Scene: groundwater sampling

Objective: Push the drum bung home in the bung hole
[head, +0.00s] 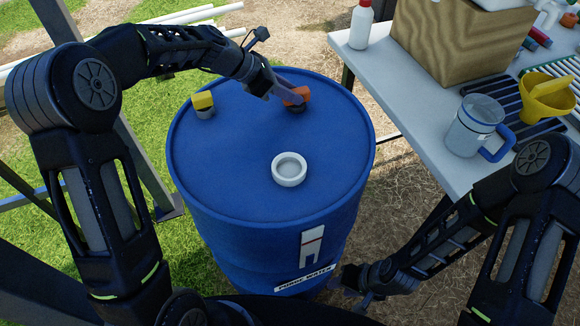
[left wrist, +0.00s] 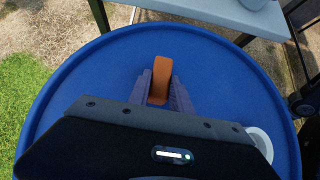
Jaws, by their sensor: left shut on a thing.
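The blue drum (head: 240,150) stands upright in the middle of the head view. The orange drum bung (head: 296,95) is at the far right part of its lid, over a small dark patch that may be the bung hole; how deep it sits is hidden. My left gripper (head: 290,99) is shut on the bung from the left. In the left wrist view the bung (left wrist: 160,80) stands between the two fingers (left wrist: 160,92). My right gripper (head: 355,283) is low at the drum's front right side, dark and small; its jaws are unclear.
A white ring (head: 289,169) and a yellow-capped fitting (head: 203,104) stand on the lid. The table (head: 410,100) at right holds a box (head: 462,45), a clear jug (head: 472,128), a yellow funnel (head: 548,95) and a white bottle (head: 361,25). White pipes lie behind at left.

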